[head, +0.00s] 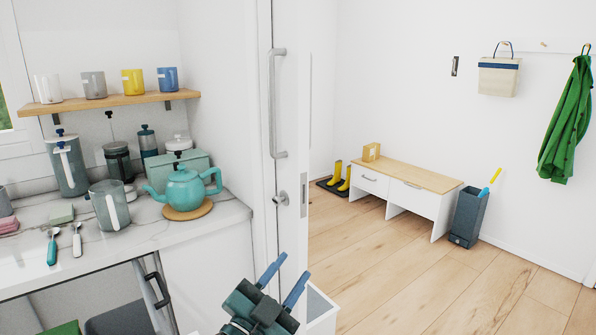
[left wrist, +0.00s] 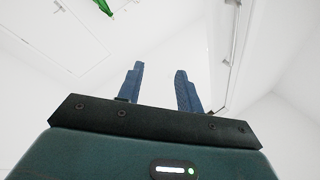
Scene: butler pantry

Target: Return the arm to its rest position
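My left gripper (head: 283,280) shows at the bottom centre of the head view, below the door edge and to the right of the counter. Its two blue fingers stand apart with nothing between them. In the left wrist view the same fingers (left wrist: 160,88) are apart and empty against white walls. The gripper touches nothing that I can see. My right gripper is in neither view.
A marble counter (head: 150,245) at left holds a teal teapot (head: 184,188) on a round wooden mat, a pitcher (head: 109,207) and spoons. A white door (head: 264,150) with a handle stands open. Beyond it are a bench (head: 415,176), an umbrella bin (head: 468,217) and clear wooden floor.

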